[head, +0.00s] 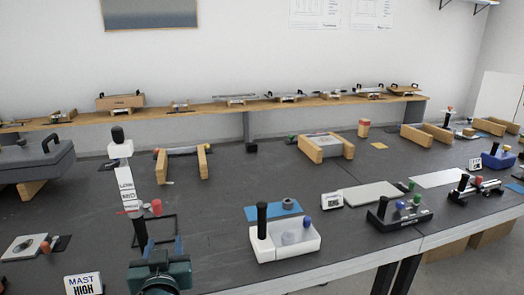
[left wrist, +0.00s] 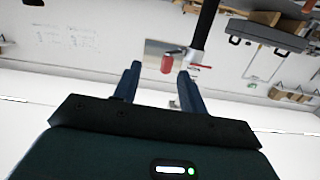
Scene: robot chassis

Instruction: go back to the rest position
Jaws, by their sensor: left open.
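My left gripper (head: 164,246) is at the front edge of the table, left of centre in the head view. Its teal body is low in the picture and its two blue fingers point away from me. In the left wrist view its fingers (left wrist: 160,72) are spread apart with nothing gripped between them. A mast with white label plates (head: 126,190) and a red knob (head: 157,207) stands just beyond the fingers. In the left wrist view the red knob (left wrist: 167,64) and the black post (left wrist: 206,28) show beyond the fingertips. My right gripper is not in view.
A "MAST HIGH" card (head: 84,285) stands left of my gripper. A white tray with a black handle (head: 285,243) stands to the right, with a black block with knobs (head: 400,217) farther right. A grey case (head: 35,163) is at the left. Several wooden-sided fixtures stand farther back.

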